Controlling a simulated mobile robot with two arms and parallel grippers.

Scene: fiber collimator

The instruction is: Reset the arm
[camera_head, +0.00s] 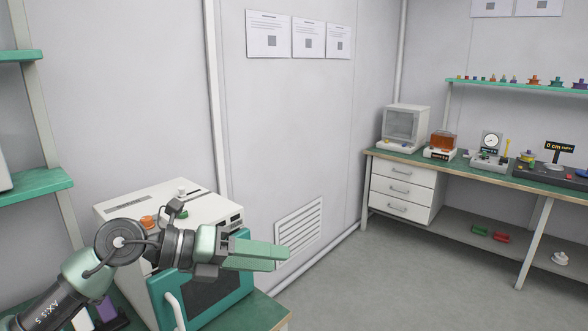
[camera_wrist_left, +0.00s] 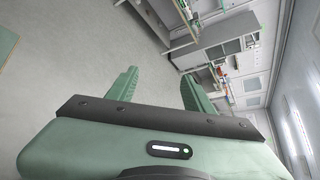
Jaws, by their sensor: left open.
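My left arm comes in from the lower left in the head view. Its gripper (camera_head: 282,258) points to the right, in front of a white instrument with a teal door. In the left wrist view the two green fingers (camera_wrist_left: 160,88) stand apart with nothing between them, and floor and distant furniture show beyond. The left gripper is open and empty. My right gripper is in neither view.
The white instrument (camera_head: 170,197) stands on a green-topped bench (camera_head: 262,312), close behind my left arm. A workbench (camera_head: 455,172) with drawers and several devices stands at the right. Grey floor (camera_head: 400,275) between them is clear. Green shelves (camera_head: 35,187) are at the left.

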